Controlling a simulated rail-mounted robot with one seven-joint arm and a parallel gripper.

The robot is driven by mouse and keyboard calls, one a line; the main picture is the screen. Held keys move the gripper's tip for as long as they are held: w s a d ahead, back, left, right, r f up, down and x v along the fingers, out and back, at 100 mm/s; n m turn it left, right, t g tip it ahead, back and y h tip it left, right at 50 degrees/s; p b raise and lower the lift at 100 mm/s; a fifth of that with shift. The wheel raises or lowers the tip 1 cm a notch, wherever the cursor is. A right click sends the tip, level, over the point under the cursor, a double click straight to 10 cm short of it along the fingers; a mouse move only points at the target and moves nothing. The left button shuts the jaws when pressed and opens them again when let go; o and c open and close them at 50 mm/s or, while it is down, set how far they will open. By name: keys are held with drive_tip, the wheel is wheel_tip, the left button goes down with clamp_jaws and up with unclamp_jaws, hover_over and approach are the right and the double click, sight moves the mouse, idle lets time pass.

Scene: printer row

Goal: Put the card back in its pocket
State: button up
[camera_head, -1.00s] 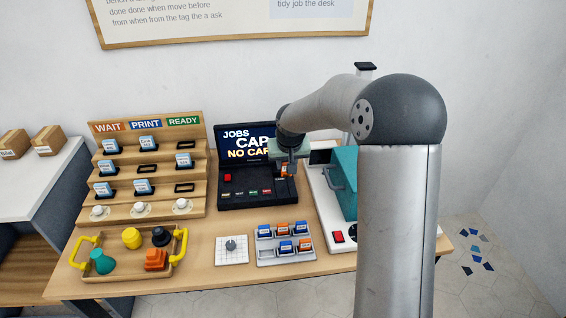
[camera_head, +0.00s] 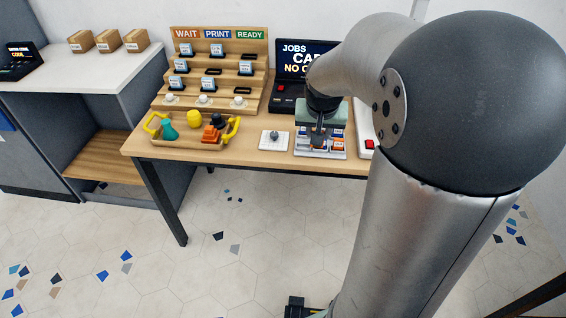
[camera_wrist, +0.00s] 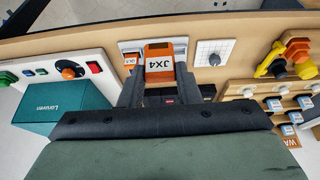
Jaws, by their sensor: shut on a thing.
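My gripper (camera_wrist: 159,75) is shut on an orange card (camera_wrist: 160,50) marked JX4 in the wrist view. In the head view my gripper (camera_head: 318,141) is low over the grey card tray (camera_head: 300,150) at the table's front. The tray has pockets with several blue and orange cards. A smaller orange card (camera_wrist: 130,59) shows beside the held one in the wrist view. My gripper hides much of the tray, and I cannot tell whether the held card touches a pocket.
The wooden WAIT, PRINT, READY rack (camera_head: 262,72) holds several cards and has empty slots. A white pad with a grey knob (camera_head: 274,136) lies left of the tray. A wooden tray (camera_head: 180,142) holds coloured pieces. A teal box (camera_wrist: 65,102) and a red button (camera_wrist: 93,67) are nearby.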

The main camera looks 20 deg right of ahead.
drive_tip(key=shift+w+f, duration=0.25)
drive_tip(key=w+d+f, duration=0.1)
drive_tip(key=w+f, duration=0.2)
drive_tip(key=w, duration=0.1)
drive_tip(key=w+d+f, duration=0.1)
drive_tip(key=w+f, duration=0.2)
drive_tip(key=w, duration=0.1)
drive_tip(key=w+d+f, duration=0.1)
drive_tip(key=w+f, duration=0.2)
drive_tip(key=w, duration=0.1)
drive_tip(key=shift+w+p, duration=0.25)
drive_tip(key=shift+p, duration=0.15)
drive_tip(key=shift+w+f, duration=0.25)
drive_tip(key=shift+f, duration=1.5)
drive_tip(key=shift+f, duration=0.2)
drive_tip(key=o, duration=0.7)
drive_tip(key=shift+o, duration=0.2)
